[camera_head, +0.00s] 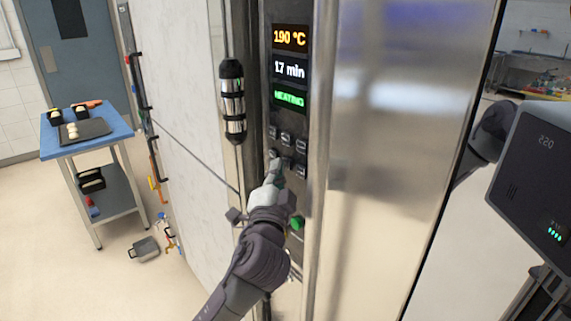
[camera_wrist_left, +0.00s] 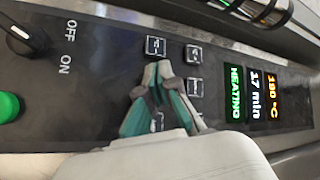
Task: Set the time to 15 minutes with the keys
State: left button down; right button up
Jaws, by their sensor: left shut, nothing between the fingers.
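The oven's control panel (camera_head: 283,118) has a display that reads 190 °C, 17 min and HEATING. The minutes line (camera_head: 289,70) also shows in the left wrist view (camera_wrist_left: 256,94). Below the display are two rows of small square keys (camera_head: 286,139), also visible in the left wrist view (camera_wrist_left: 194,54). My left gripper (camera_head: 274,160) is shut and empty, with its fingertips at the lower keys. In the left wrist view its fingertips (camera_wrist_left: 158,72) overlap the key area and partly hide a key; I cannot tell whether they touch one. My right gripper is not in view.
A green button (camera_head: 297,223) and an OFF/ON rotary switch (camera_wrist_left: 24,38) sit below the keys. A metal handle (camera_head: 232,100) stands out left of the panel.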

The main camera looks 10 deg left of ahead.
pick_arm(q)
jog(key=shift+w+d, duration=0.15)
dwell(0.3)
jog(key=shift+s+a, duration=0.55)
jog(key=shift+s, duration=0.15)
jog(key=shift+w+d, duration=0.1)
dwell(0.3)
jog(key=shift+w+d, duration=0.2)
jog(key=shift+w, duration=0.1)
jog(key=shift+w+d, duration=0.25)
jog(key=shift+w, duration=0.05)
dwell(0.8)
jog(key=shift+s+a, duration=0.15)
jog(key=shift+s+a+p, duration=0.35)
jog(key=shift+s, duration=0.2)
